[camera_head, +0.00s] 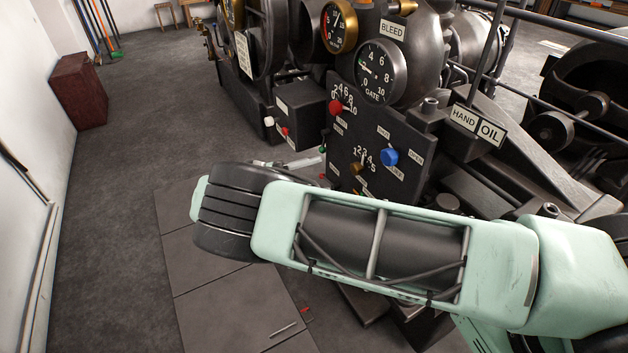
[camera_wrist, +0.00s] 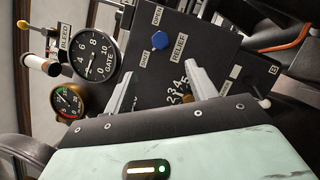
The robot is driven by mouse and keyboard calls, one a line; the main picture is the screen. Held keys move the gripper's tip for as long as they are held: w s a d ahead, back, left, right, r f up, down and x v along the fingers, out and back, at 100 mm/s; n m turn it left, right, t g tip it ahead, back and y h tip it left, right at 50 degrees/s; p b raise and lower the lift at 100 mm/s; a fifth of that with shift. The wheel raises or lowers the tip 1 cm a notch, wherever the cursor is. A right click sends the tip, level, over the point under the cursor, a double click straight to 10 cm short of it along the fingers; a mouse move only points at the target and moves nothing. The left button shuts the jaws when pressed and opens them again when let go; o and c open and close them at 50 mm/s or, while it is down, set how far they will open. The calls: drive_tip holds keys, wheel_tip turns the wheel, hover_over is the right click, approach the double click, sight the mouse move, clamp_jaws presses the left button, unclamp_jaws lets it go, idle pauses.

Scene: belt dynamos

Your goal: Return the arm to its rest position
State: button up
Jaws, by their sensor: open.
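My arm (camera_head: 390,245), mint green with dark joints, stretches across the lower right of the head view, in front of the machine. My gripper (camera_wrist: 160,75) shows in the wrist view with its two pale fingers spread apart and nothing between them. The fingers point toward a black control panel (camera_wrist: 215,45) with a blue knob (camera_wrist: 160,40) labelled RELIEF. I cannot tell whether the fingers touch the panel. In the head view the gripper is mostly hidden behind the arm, and the panel (camera_head: 405,190) stands just behind it.
The GATE gauge (camera_head: 380,71) sits above the panel, with a red knob (camera_head: 336,108) at the panel's upper left. Floor at the left is open, up to a brown box (camera_head: 79,91) by the wall.

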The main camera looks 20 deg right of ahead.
drive_tip(key=shift+a, duration=0.45)
drive_tip(key=s+a+r+n+t+y+p, duration=0.1)
drive_tip(key=s+r+y+p, duration=0.2)
drive_tip(key=s+r+y, duration=0.7)
drive_tip(key=s+a+r+n+t+y+p, duration=0.1)
drive_tip(key=s+r+y+p, duration=0.3)
drive_tip(key=s+r+y, duration=0.6)
drive_tip(key=s+n+t, duration=0.1)
drive_tip(key=s, duration=0.7)
drive_tip(key=shift+s+a+r+n+y, duration=0.2)
drive_tip(key=shift+a+n+y, duration=0.1)
drive_tip(key=shift+a, duration=0.1)
